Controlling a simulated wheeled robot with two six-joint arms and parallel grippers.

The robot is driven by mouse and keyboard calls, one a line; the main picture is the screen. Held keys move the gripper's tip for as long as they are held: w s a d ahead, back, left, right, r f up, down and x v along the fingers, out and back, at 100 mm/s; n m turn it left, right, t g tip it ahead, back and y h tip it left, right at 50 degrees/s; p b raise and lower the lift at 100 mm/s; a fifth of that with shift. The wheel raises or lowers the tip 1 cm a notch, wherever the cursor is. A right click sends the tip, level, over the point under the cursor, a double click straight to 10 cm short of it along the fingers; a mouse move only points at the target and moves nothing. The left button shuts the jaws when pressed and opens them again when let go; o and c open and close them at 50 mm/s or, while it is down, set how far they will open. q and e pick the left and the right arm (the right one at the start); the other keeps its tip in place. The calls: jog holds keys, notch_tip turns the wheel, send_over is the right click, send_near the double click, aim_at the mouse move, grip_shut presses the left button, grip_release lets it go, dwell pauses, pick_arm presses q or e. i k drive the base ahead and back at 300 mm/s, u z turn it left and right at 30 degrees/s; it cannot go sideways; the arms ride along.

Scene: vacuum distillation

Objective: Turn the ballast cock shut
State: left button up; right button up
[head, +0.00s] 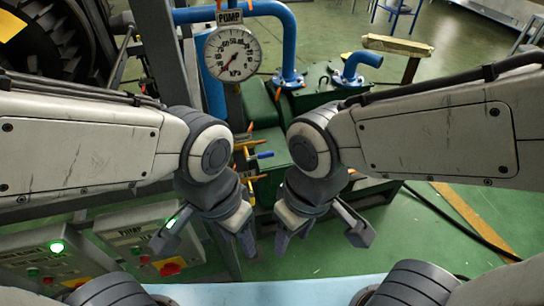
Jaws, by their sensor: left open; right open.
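A small blue handle (263,155) shows on the green pump (269,139), in the gap between my two wrists. It looks like the ballast cock's lever and points to the right, but I cannot be sure. Orange-yellow parts (245,145) sit beside it and are partly hidden by my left wrist. My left gripper (208,235) is open and empty, below and left of the blue handle. My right gripper (320,238) is open and empty, below and right of it. Neither touches the handle.
A round gauge (233,53) marked PUMP stands above the pump. Blue pipes (290,45) run behind it. Control boxes (45,260) with a lit green lamp stand at lower left. A black cable (450,215) crosses the green floor at right, which is mostly clear.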

aim_at(270, 154)
jog(key=u, duration=2.2)
jog(key=k, duration=0.7)
jog(key=z, duration=1.75)
